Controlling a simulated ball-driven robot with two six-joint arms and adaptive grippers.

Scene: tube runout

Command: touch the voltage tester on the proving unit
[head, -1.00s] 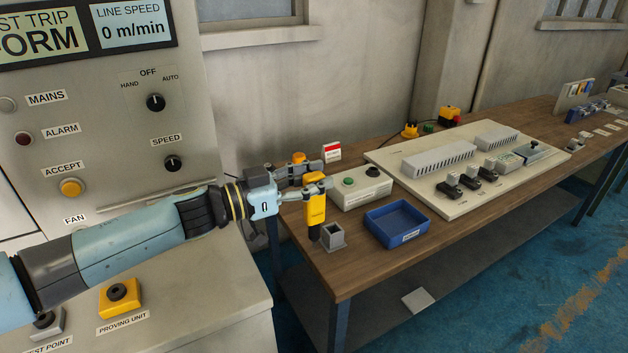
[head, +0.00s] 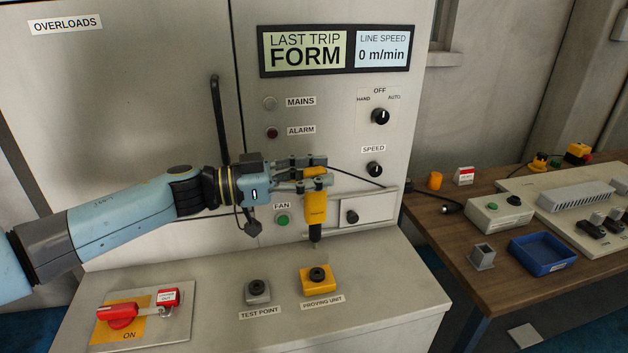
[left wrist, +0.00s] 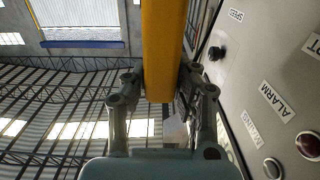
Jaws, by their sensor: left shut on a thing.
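The voltage tester (head: 316,207) is yellow with a dark lower end and a thin tip pointing down. My left gripper (head: 313,178) is shut on its upper part and holds it upright. The tester also fills the upper middle of the left wrist view (left wrist: 162,50), between the two fingers. The proving unit (head: 308,288) is a yellow box with a black round socket on top, on the cabinet's ledge. The tester's tip is above the socket with a visible gap; the exact depth alignment is hard to tell. My right gripper is not in view.
A grey test point (head: 257,291) sits left of the proving unit. A red isolator handle (head: 117,316) with a red lock tag is at the ledge's left. The cabinet face (head: 330,140) with knobs and lamps stands behind. A wooden bench with a blue tray (head: 541,253) is at right.

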